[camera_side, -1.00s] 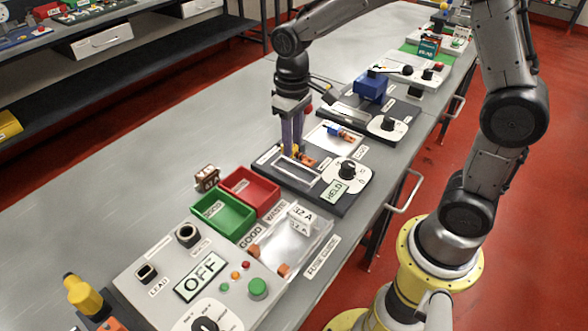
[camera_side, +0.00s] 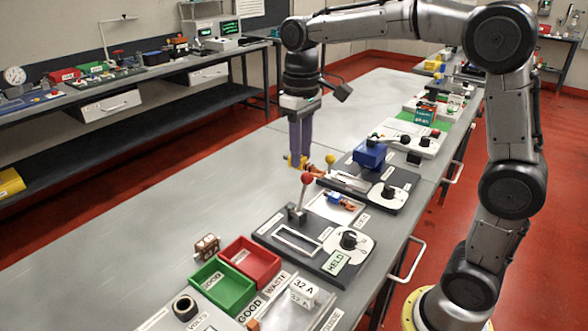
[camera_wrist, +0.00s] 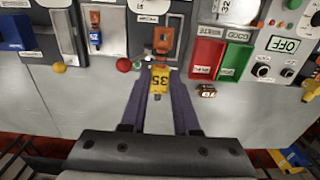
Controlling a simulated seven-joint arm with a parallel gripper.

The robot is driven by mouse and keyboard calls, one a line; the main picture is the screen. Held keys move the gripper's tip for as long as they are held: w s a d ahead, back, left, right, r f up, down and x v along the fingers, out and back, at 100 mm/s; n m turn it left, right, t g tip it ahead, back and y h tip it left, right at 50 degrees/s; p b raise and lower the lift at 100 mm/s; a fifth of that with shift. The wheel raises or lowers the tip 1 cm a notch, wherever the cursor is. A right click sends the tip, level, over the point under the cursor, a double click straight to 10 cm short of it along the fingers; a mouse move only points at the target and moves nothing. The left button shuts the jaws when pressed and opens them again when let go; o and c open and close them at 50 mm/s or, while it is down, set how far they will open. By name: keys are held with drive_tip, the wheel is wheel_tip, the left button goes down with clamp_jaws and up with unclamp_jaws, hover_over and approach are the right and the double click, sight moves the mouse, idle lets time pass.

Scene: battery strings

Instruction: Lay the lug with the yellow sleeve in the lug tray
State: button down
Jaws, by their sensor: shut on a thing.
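The lug with the yellow sleeve (camera_wrist: 160,82) is between my gripper's fingers (camera_wrist: 160,98). Its sleeve reads 35, and its copper end (camera_wrist: 167,40) points away from my wrist. In the side view the yellow sleeve (camera_side: 297,162) shows at the fingertips of my gripper (camera_side: 301,158), held up above the bench. The lug tray (camera_side: 322,208) is a shallow white tray nearer the camera. A lug with a blue sleeve (camera_side: 335,197) lies in it. In the wrist view this blue-sleeved lug (camera_wrist: 95,35) is left of the held lug.
A dark fixture with a red-knobbed lever (camera_side: 307,178) and a green HELD label (camera_side: 336,263) stands beside the tray. A yellow-knobbed lever (camera_side: 330,159) is close to the held lug. Green (camera_side: 222,287) and red (camera_side: 250,259) bins stand nearer. The bench's left side is clear.

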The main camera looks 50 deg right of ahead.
drive_tip(key=d, duration=1.2)
wheel_tip(320, 180, down, 11)
drive_tip(key=shift+s, duration=0.25)
drive_tip(key=shift+f, duration=4.25)
drive_tip(key=shift+f, duration=0.25)
drive_tip(key=c, duration=0.6)
unclamp_jaws()
drive_tip(key=shift+r, duration=0.1)
wheel_tip(320, 180, up, 14)
drive_tip(key=shift+f, duration=0.15)
